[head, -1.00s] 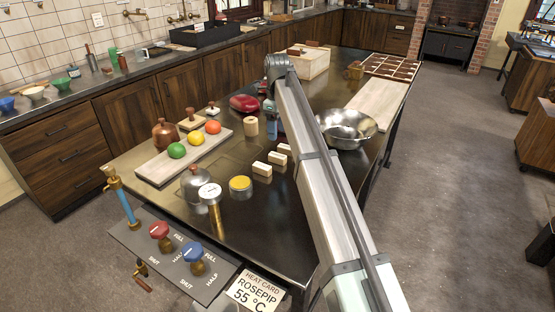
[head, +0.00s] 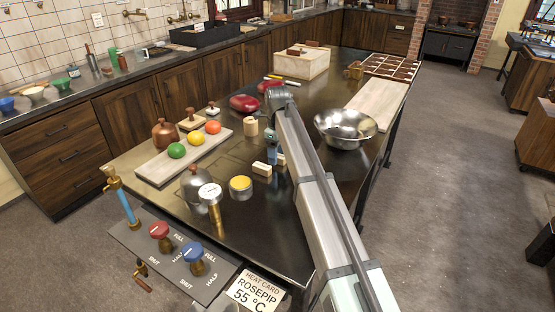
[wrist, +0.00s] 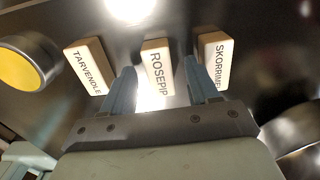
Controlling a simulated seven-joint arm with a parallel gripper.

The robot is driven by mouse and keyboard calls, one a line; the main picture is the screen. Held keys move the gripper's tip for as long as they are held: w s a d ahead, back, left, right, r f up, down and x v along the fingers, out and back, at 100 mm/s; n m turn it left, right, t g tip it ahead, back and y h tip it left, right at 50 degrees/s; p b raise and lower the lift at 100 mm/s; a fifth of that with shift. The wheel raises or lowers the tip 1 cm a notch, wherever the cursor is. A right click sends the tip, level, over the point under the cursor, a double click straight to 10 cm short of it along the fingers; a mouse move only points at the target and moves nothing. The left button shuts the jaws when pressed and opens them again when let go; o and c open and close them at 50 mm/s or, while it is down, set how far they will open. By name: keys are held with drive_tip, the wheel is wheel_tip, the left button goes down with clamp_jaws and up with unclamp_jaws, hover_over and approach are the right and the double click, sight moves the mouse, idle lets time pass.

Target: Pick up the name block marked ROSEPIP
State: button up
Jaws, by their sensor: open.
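In the wrist view the ROSEPIP block (wrist: 157,62) is a pale wooden block in the middle, its name facing the camera. The two blue fingers of my gripper (wrist: 160,76) are apart, one appearing on each side of its near end. Whether they touch it or are level with it I cannot tell. The TARVENDLE block (wrist: 88,66) lies to its left and a block reading SKORRIM... (wrist: 217,62) to its right, partly behind the right finger. In the head view my gripper (head: 273,158) is low among the blocks and hides much of them; one pale block (head: 262,168) shows plainly.
A yellow-topped round tin (head: 240,188) stands left of the blocks; it also shows in the wrist view (wrist: 18,68). A wooden cylinder (head: 251,126) stands behind them. A steel bowl (head: 345,128) is to the right of my arm. The heat card (head: 254,290) reads ROSEPIP 55 °C.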

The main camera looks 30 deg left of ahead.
clamp_jaws()
idle(0.5)
drive_tip(key=shift+r, duration=0.15)
